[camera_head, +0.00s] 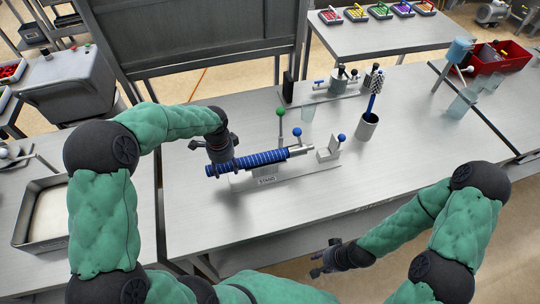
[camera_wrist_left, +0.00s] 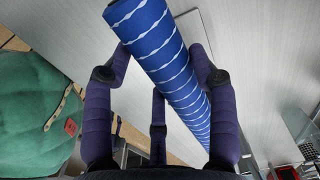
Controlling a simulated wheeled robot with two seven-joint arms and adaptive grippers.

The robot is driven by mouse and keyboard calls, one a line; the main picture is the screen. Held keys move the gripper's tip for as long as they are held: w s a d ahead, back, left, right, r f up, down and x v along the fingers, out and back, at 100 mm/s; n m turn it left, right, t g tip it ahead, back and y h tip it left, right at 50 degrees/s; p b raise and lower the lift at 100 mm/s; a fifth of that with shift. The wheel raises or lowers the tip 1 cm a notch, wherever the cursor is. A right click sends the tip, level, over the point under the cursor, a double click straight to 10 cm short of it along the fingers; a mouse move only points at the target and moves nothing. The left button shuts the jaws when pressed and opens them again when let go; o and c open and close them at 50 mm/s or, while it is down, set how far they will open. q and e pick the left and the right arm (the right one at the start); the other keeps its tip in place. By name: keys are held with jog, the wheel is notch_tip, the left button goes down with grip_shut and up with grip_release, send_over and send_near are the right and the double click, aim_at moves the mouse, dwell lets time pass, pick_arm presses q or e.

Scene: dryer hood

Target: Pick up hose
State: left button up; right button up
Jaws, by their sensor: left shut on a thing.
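The hose (camera_head: 247,162) is a blue ribbed tube with light rings. It lies roughly level above the stand marked "STAND" (camera_head: 290,180), its right end at a metal fitting (camera_head: 299,149). My left gripper (camera_head: 221,160) is shut on the hose near its left end, its fingers around it. In the left wrist view the hose (camera_wrist_left: 165,60) runs diagonally between the fingers of my left gripper (camera_wrist_left: 160,90). I cannot tell whether the hose touches the stand. My right gripper (camera_head: 325,262) is away from the hose, in front of the table's front edge; its finger gap is too small to judge.
A lever with a green knob (camera_head: 280,113) stands just behind the hose. A metal block with a blue-knobbed lever (camera_head: 329,150) is to its right. A grey cup (camera_head: 367,126) holding a brush stands further right.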

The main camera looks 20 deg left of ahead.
aim_at(210, 170)
pick_arm(q)
jog(key=shift+s+a+p, duration=0.1)
jog(key=shift+s+a, duration=0.35)
jog(key=shift+a, duration=0.3)
jog(key=shift+s+a+p, duration=0.1)
jog(key=shift+s+a, duration=0.35)
jog(key=shift+a, duration=0.25)
jog(key=shift+s+a+p, duration=0.1)
jog(key=shift+s+a, duration=0.35)
jog(key=shift+a, duration=0.3)
jog(key=o, duration=1.2)
jog(key=shift+o, duration=0.2)
jog(key=shift+r+p, duration=2.65)
jog(key=shift+r, duration=0.85)
